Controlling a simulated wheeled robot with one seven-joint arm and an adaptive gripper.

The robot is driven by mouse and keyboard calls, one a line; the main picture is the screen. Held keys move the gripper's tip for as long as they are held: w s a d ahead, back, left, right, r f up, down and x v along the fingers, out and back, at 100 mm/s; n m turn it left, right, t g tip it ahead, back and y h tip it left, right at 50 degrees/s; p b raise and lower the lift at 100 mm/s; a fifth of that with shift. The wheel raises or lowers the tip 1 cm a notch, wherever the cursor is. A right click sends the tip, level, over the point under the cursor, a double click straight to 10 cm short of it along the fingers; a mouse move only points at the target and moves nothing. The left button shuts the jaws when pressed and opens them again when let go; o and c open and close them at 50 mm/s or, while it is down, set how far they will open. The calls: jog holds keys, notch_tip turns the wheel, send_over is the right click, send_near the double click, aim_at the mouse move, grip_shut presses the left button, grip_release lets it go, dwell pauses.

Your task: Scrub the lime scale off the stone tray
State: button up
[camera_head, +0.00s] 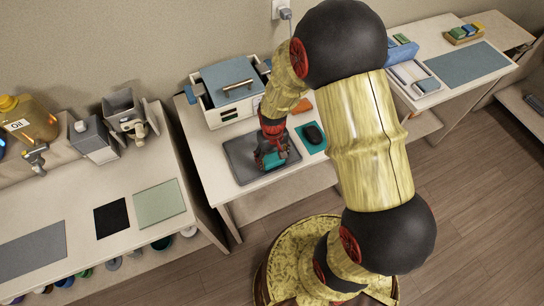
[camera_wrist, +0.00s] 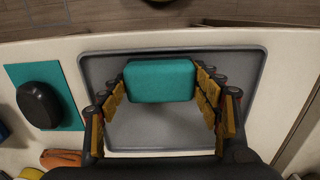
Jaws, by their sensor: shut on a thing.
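The stone tray is a dark grey, rimmed rectangle on the middle table in the head view (camera_head: 239,160). It fills the middle of the wrist view (camera_wrist: 258,95). My gripper (camera_wrist: 162,78) is shut on a teal sponge-like block (camera_wrist: 160,82), with yellow-padded fingers on its left and right sides. In the head view my gripper (camera_head: 271,155) is over the tray, with a bit of the teal block (camera_head: 274,162) showing. The block is over the tray's floor; I cannot tell whether it touches. No lime scale can be made out.
A black rounded object (camera_head: 313,133) lies on a teal mat (camera_head: 311,146) beside the tray. An orange item (camera_head: 302,105) lies behind it. A white wax warmer-like box with a grey-blue lid (camera_head: 232,77) stands behind the tray. The table's front edge is close to the tray.

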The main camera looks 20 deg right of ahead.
jog(key=shift+r+p, duration=2.5)
jog(key=shift+r, duration=1)
